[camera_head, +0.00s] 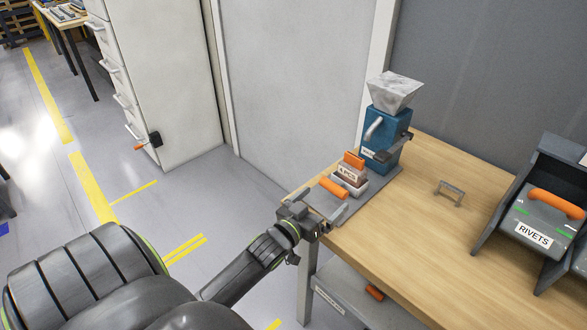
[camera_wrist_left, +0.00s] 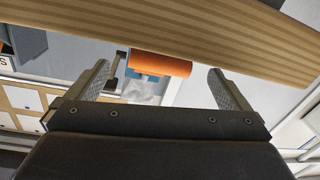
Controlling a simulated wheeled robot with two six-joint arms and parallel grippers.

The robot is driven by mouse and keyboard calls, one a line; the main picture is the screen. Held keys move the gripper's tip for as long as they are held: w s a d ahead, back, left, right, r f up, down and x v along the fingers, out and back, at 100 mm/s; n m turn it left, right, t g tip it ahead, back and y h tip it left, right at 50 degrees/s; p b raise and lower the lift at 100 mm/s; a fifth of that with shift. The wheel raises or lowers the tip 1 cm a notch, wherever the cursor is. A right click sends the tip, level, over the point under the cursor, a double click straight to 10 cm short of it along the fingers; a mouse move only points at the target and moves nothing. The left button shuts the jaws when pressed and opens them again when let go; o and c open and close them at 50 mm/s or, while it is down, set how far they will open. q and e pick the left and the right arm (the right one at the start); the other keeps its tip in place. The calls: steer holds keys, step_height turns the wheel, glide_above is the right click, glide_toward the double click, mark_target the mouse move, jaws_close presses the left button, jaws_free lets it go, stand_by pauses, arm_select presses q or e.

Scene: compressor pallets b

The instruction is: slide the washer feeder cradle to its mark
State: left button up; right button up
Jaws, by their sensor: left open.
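The washer feeder (camera_head: 385,138) is a blue box with a pale hopper on top. It stands on a grey base plate, the cradle (camera_head: 378,188), at the table's left corner. An orange bar handle (camera_head: 333,187) is at the cradle's near side. My left gripper (camera_head: 328,218) is at the table edge, just in front of that handle. In the left wrist view the orange handle (camera_wrist_left: 160,65) lies between the spread fingers of my left gripper (camera_wrist_left: 158,75), which appear clear of it. I cannot make out the mark. My right gripper is not in view.
A block labelled "4 PCS" (camera_head: 350,178) sits by the handle. A small grey bracket (camera_head: 449,192) stands on the wooden table (camera_head: 410,240). A rivets bin (camera_head: 537,222) with an orange handle is at the right. The table's middle is mostly clear. A drawer cabinet (camera_head: 165,80) stands behind left.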

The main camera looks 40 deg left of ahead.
arm_select(q)
steer(key=s+b, duration=0.2)
steer(key=s, duration=0.9)
steer(key=shift+s, duration=0.25)
steer(key=shift+c, duration=0.4)
